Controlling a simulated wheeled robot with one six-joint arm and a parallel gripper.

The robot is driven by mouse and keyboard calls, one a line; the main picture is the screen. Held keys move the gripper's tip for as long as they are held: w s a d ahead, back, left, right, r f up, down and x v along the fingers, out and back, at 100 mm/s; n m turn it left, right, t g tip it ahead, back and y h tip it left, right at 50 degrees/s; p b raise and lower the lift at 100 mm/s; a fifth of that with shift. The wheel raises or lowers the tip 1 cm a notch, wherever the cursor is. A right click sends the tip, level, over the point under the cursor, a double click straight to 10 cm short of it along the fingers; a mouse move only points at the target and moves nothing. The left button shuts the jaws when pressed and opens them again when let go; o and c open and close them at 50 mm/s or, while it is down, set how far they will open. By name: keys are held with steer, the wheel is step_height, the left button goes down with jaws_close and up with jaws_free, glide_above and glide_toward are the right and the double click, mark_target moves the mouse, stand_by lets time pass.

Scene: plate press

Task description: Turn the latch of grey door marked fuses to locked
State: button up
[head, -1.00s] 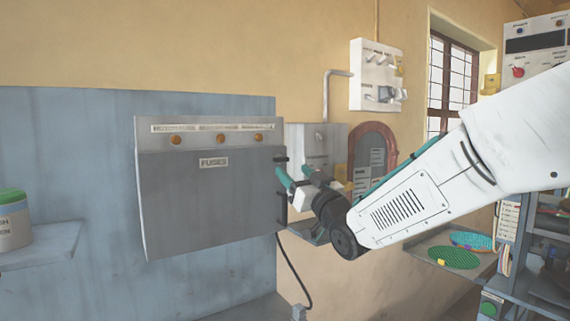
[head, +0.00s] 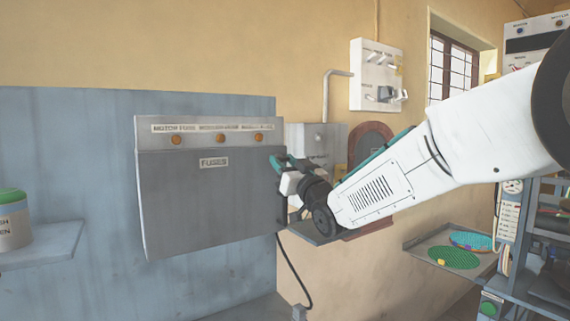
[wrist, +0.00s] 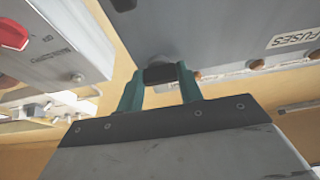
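The grey door marked FUSES (head: 210,205) is closed on the front of a wide cabinet on the left wall. My gripper (wrist: 161,80) is at the door's right edge, its two teal fingers apart. In the wrist view a dark latch piece (wrist: 160,74) spans the gap at the fingertips; I cannot tell whether the fingers press on it. In the head view my gripper (head: 278,162) hides most of the latch, so its turn position cannot be read. The FUSES label also shows in the wrist view (wrist: 290,36).
A grey box (head: 313,138) with a conduit is on the wall just behind my gripper. A white panel with hooks (head: 376,75) hangs above. A shelf with a green-lidded tub (head: 14,220) is at the left. A tray with green discs (head: 455,258) is at the right.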

steer(key=shift+m, duration=0.4)
steer(key=m+h, duration=0.1)
steer(key=m, duration=0.1)
steer(key=m+t+h, duration=0.1)
steer(key=m, duration=0.2)
steer(key=shift+a+h, duration=0.15)
steer(key=shift+h, duration=0.25)
steer(key=m+h, duration=0.1)
steer(key=m, duration=0.2)
steer(key=m+h, duration=0.2)
steer(key=m, duration=0.1)
steer(key=shift+s, duration=0.15)
steer(key=m+h, duration=0.1)
steer(key=m, duration=0.2)
steer(key=m+h, duration=0.1)
steer(key=m, duration=0.2)
steer(key=shift+a+r+m+g, duration=0.1)
steer(key=shift+r+m+g, duration=0.1)
steer(key=shift+m+g, duration=0.15)
steer(key=shift+m+g+h, duration=0.5)
steer(key=shift+m+g, duration=0.25)
steer(key=shift+m, duration=1.1)
steer(key=o, duration=1)
